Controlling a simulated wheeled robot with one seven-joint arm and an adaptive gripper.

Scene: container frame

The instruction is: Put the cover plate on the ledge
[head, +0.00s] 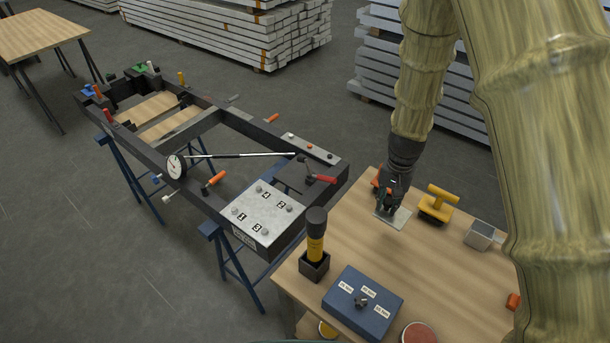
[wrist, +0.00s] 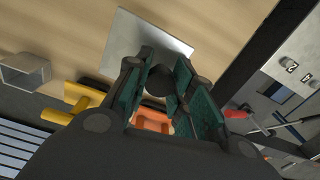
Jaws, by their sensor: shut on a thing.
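The cover plate (head: 402,220) is a small light-grey square on or just above the wooden table. It also shows in the wrist view (wrist: 135,38), beyond my fingers. My gripper (head: 388,207) points down over the plate. In the wrist view my gripper (wrist: 162,85) is shut on a dark round knob (wrist: 160,80) that appears to belong to the plate. I cannot tell whether the plate touches the table. The black frame (head: 325,183) stands left of the table, with a dark recessed area (head: 292,180) beside its numbered plate (head: 265,208). I cannot single out the ledge for certain.
On the table (head: 460,280) are a yellow-handled tool (head: 437,200), an open metal box (head: 482,235), a blue box (head: 362,300) and a black-and-yellow cylinder in a holder (head: 316,245). A red-handled clamp (head: 322,178) and a dial gauge (head: 176,166) with a long rod sit on the frame.

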